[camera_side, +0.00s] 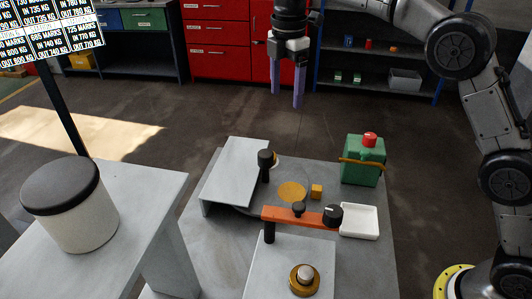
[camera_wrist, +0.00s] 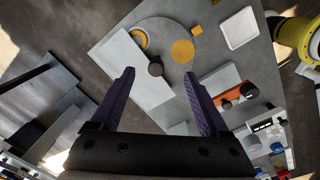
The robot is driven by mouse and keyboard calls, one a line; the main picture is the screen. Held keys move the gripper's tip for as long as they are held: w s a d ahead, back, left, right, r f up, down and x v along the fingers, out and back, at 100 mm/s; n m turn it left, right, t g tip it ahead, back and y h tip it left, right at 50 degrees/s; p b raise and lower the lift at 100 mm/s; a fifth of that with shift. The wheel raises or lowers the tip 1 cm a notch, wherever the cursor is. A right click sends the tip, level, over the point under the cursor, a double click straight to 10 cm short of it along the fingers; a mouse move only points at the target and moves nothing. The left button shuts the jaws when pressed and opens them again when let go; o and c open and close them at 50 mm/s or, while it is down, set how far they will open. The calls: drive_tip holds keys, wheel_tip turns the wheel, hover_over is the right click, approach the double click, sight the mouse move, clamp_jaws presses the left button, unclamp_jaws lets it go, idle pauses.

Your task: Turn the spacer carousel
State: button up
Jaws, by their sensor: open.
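The spacer carousel is a round grey disc (camera_wrist: 166,32) lying on the work table, partly under a pale sloping cover plate (camera_side: 238,172). A flat yellow disc (camera_side: 292,191) lies on the carousel, and a yellow ring (camera_wrist: 140,38) shows at the cover's edge. A black upright knob (camera_side: 265,160) stands at the cover's right edge and also shows in the wrist view (camera_wrist: 155,68). My gripper (camera_side: 287,101) is open and empty, with purple fingers pointing down, high above and beyond the table. In the wrist view its fingertips (camera_wrist: 160,74) frame the knob from a distance.
An orange bar (camera_side: 298,216) with black knobs crosses in front of the carousel. A small orange block (camera_side: 317,191), a white tray (camera_side: 359,222) and a green box with a red button (camera_side: 363,163) stand to the right. A lidded drum (camera_side: 80,215) stands at left.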

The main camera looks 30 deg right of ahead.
approach(266, 153)
drive_tip(key=shift+n, duration=0.4)
wheel_tip(266, 153, down, 10)
drive_tip(key=shift+w+d+f, duration=0.1)
drive_tip(key=shift+d+f, duration=0.05)
clamp_jaws()
idle(0.4)
idle(1.0)
